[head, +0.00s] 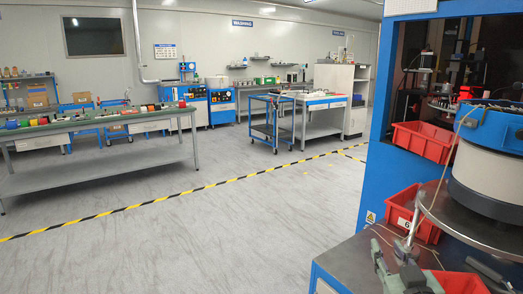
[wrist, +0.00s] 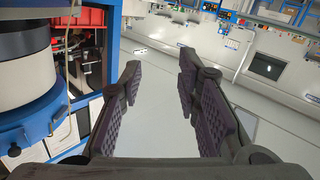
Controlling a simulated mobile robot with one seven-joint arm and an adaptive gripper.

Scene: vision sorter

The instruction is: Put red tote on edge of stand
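Several red totes show in the head view. One red tote (head: 422,141) sits in an opening of the blue machine, and another red tote (head: 405,213) with a white label stands lower, on the stand by the bowl feeder. A third red tote (head: 458,283) is cut off by the bottom edge. The stand (head: 340,262) has a grey top and blue frame; its left front edge is bare. My gripper (wrist: 160,70) shows in the wrist view with its dark padded fingers wide apart and nothing between them. Red also shows at upper left there (wrist: 90,18).
The blue machine (head: 376,165) and white bowl feeder (head: 490,165) crowd the right side. The floor (head: 220,225) is open on the left, with a workbench (head: 100,178) beyond.

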